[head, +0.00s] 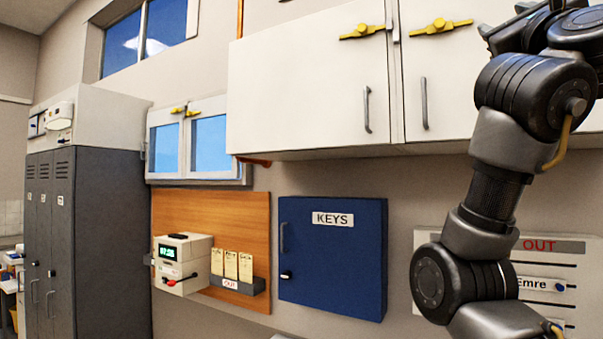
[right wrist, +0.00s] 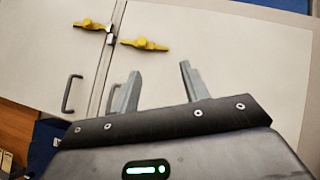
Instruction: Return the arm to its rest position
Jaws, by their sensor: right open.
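My right arm (head: 490,200) comes up along the right side of the head view, in front of the wall and the right wall cabinet. Its far end is raised to the top right corner, where the gripper is mostly cut off or hidden. In the right wrist view my right gripper (right wrist: 160,70) is open, its two grey fingers apart with nothing between them. The white wall cabinet (right wrist: 205,40) with yellow latches lies beyond the fingers. The same cabinet (head: 305,80) shows in the head view. My left gripper is not in view.
A blue KEYS box (head: 345,265) hangs below the cabinet. Left of it are a time clock (head: 183,262) and a card rack (head: 235,285) on a wooden board. Grey lockers (head: 105,240) stand at left. An OUT board (head: 575,270) is partly behind my arm.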

